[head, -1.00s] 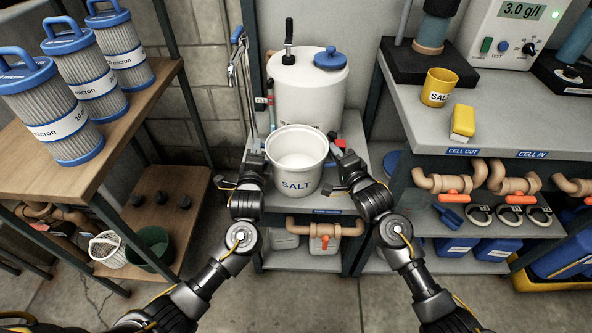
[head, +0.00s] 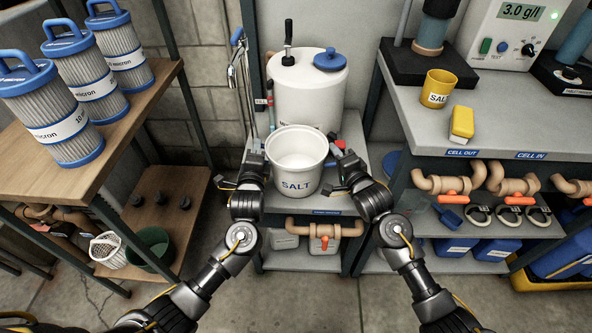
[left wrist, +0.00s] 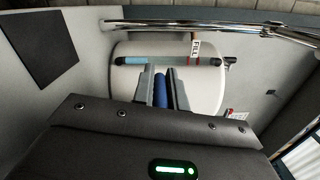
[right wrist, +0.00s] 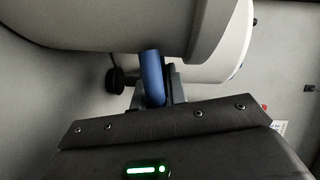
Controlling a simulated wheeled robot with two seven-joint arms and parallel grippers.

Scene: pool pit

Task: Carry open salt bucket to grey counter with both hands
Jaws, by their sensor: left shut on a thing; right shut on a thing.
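The open white salt bucket (head: 296,183) is upright in the middle of the head view, in front of a white tank. Its top is open and its inside looks white. My left gripper (head: 254,160) is at its left side, shut on a blue grip (left wrist: 160,90). My right gripper (head: 344,160) is at its right side, shut on another blue grip (right wrist: 152,75). The bucket's wall (right wrist: 120,22) fills the top of the right wrist view. I cannot tell whether its base touches the shelf. The grey counter (head: 420,112) stands to the right.
A yellow salt cup (head: 438,88), a yellow block (head: 462,123) and a meter (head: 512,35) stand on the counter. The white tank (head: 308,92) is close behind the bucket. A wooden shelf (head: 40,165) with filter cartridges is at left. The counter's front left part is bare.

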